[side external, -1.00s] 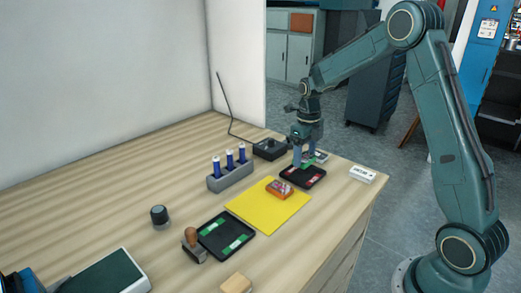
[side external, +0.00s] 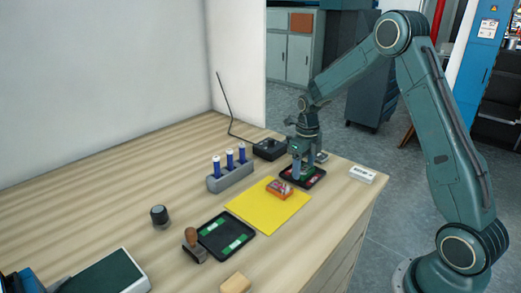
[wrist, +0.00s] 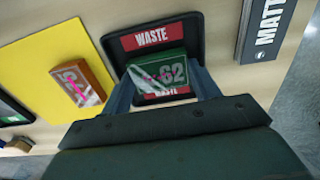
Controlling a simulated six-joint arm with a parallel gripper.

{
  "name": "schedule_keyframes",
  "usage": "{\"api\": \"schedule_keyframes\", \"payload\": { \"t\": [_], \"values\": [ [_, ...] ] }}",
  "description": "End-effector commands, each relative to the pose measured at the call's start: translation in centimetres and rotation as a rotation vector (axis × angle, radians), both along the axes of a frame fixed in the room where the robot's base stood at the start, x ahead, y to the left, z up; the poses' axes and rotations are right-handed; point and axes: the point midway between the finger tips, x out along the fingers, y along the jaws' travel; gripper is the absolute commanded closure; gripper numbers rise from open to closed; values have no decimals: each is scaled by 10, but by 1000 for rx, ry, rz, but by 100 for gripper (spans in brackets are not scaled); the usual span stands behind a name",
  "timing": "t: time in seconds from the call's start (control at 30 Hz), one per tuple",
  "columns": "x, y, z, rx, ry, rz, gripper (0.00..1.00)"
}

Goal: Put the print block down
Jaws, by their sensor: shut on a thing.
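The print block (wrist: 157,73) is green with a number ending in 62 and a pink mark on its top. My gripper (wrist: 161,84) is shut on it, one finger on each side. In the wrist view the block is over the black waste tray (wrist: 112,47), between its two red WASTE labels. In the side view my gripper (side external: 300,174) is low at the same tray (side external: 318,181), and its fingers partly hide the block. I cannot tell whether the block touches the tray floor.
An orange block (side external: 279,189) with a pink mark lies on the yellow mat (side external: 252,208) beside the tray. A blue-tube rack (side external: 231,177) stands behind the mat. A black tray with green labels (side external: 226,236) is in front.

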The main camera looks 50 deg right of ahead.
Motion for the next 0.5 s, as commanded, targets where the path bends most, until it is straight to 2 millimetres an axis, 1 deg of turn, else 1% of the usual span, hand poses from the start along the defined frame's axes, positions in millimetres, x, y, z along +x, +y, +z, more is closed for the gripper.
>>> {"api": "schedule_keyframes", "payload": {
  "t": [0.07,0.1,0.13,0.5],
  "values": [
    [0,0,-2,0,1,0,61],
    [0,0,-2,0,0,0,31],
    [0,0,-2,0,0,0,30],
    [0,0,0,0,0,0,30]
  ]
}}
